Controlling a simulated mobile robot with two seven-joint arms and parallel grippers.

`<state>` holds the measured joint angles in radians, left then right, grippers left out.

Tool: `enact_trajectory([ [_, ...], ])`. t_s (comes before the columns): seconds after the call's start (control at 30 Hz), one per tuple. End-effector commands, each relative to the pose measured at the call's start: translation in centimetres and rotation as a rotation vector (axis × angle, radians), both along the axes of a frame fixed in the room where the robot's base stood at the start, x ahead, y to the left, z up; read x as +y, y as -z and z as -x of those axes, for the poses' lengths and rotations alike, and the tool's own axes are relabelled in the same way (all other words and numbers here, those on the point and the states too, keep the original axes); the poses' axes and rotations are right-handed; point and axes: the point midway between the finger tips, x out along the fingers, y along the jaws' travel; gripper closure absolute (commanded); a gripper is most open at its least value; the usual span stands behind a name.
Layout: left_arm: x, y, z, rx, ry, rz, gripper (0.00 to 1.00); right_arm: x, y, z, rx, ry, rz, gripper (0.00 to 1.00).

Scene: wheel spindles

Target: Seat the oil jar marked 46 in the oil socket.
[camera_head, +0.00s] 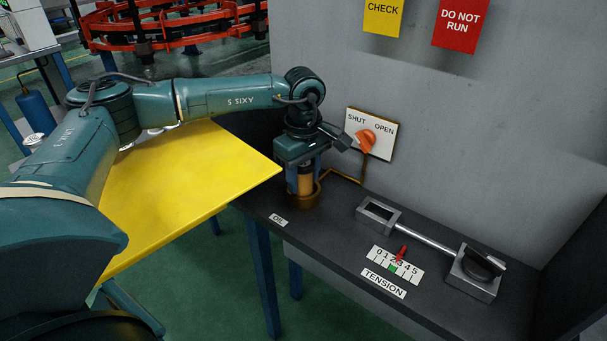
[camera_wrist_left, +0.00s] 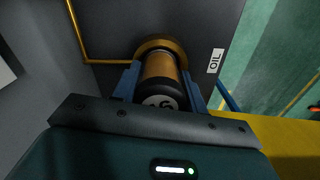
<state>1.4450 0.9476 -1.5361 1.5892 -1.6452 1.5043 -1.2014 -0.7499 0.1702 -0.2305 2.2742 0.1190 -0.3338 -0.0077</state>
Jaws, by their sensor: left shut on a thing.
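The oil jar (camera_head: 305,182) is amber with a dark cap. In the left wrist view the jar (camera_wrist_left: 161,72) shows a partly hidden number on its cap, with a 6 visible. My left gripper (camera_head: 303,172) points down with its blue fingers shut on the jar. The brass oil socket (camera_head: 304,201) is directly below, beside the OIL label (camera_head: 278,220). In the left wrist view the socket ring (camera_wrist_left: 160,44) surrounds the jar's far end. How deep the jar sits is hidden. My right gripper is not in view.
A yellow panel (camera_head: 170,190) lies left of the dark bench (camera_head: 330,225). An orange valve handle (camera_head: 367,139) is on the wall behind, with a brass pipe (camera_head: 340,176) below it. The tension scale (camera_head: 396,265) and a metal rod fixture (camera_head: 425,241) stand to the right.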

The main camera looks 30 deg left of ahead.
Motion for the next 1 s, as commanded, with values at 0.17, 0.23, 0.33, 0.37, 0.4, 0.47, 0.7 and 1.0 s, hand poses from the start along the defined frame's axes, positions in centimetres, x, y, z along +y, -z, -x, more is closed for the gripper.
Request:
enact_trajectory([
  [0.17,0.0,0.2,0.0,0.0,0.0,0.0,0.52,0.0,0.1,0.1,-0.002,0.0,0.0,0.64],
  [0.23,0.0,0.2,0.0,0.001,0.0,0.0,0.46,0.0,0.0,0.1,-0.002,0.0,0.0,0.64],
  [0.33,0.0,0.2,0.0,0.0,0.0,0.0,0.38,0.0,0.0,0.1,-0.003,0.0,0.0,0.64],
  [0.37,0.0,0.2,0.0,0.0,0.0,0.0,0.36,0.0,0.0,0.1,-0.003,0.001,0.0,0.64],
  [0.4,0.0,0.2,0.0,0.0,0.0,0.0,0.36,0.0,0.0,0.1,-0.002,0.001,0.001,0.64],
  [0.47,0.0,0.2,0.0,0.0,0.0,0.0,0.36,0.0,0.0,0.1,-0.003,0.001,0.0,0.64],
  [0.7,0.0,-0.6,-0.1,-0.002,0.0,0.001,0.36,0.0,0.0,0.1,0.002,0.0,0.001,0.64],
  [1.0,-0.1,-6.4,-0.1,-0.004,0.001,0.001,0.36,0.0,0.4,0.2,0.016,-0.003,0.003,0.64],
])
